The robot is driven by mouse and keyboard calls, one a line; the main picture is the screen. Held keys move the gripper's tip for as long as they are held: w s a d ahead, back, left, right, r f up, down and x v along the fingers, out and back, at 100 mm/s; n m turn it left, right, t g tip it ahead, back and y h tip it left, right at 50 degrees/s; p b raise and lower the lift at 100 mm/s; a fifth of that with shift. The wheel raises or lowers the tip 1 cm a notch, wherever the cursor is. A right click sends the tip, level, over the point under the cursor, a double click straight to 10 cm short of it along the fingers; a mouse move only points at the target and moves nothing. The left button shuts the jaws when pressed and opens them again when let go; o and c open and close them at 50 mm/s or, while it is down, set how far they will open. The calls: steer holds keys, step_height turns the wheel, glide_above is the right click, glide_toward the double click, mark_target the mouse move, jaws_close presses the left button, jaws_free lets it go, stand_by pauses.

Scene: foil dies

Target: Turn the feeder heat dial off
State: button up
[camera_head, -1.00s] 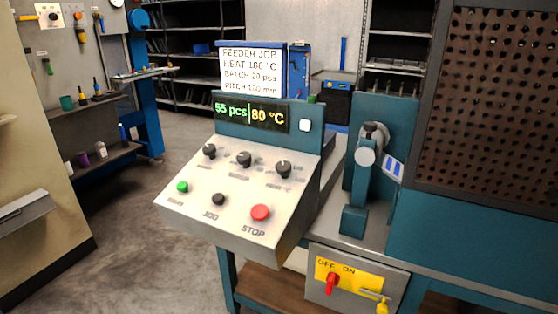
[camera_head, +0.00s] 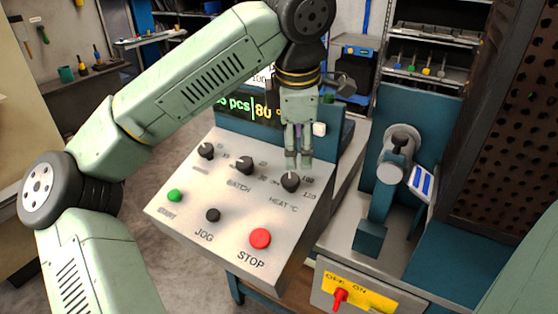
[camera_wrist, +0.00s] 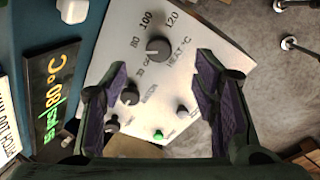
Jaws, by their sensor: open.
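The heat dial (camera_head: 290,182) is a black knob at the right end of the dial row on the feeder's sloped panel (camera_head: 180,212). In the wrist view the heat dial (camera_wrist: 158,48) shows a pale pointer mark near the 80 side of its scale. The display (camera_head: 250,107) is partly hidden by my arm; in the wrist view the display (camera_wrist: 54,92) reads 80 °C. My gripper (camera_head: 298,163) is above the heat dial, pointing down at it. In the wrist view the fingers of my gripper (camera_wrist: 160,76) are spread and empty, with the dial between and beyond them.
The batch dial (camera_head: 244,165) and another dial (camera_head: 206,150) sit left of the heat dial. Below are a green button (camera_head: 174,196), a black JOG button (camera_head: 212,215) and a red STOP button (camera_head: 260,238). A press (camera_head: 385,190) stands to the right.

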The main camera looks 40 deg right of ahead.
mark_target(290, 179)
steer(key=shift+y, duration=0.3)
steer(key=x, duration=0.3)
steer(key=p+x, duration=0.1)
steer(key=x, duration=0.3)
steer(key=p+x, duration=0.1)
steer(key=x, duration=0.3)
steer(key=shift+w+a+r, duration=0.1)
steer(key=shift+w+a, duration=0.15)
steer(key=shift+w, duration=0.15)
steer(key=shift+c, duration=0.3)
steer(key=c, duration=1.1)
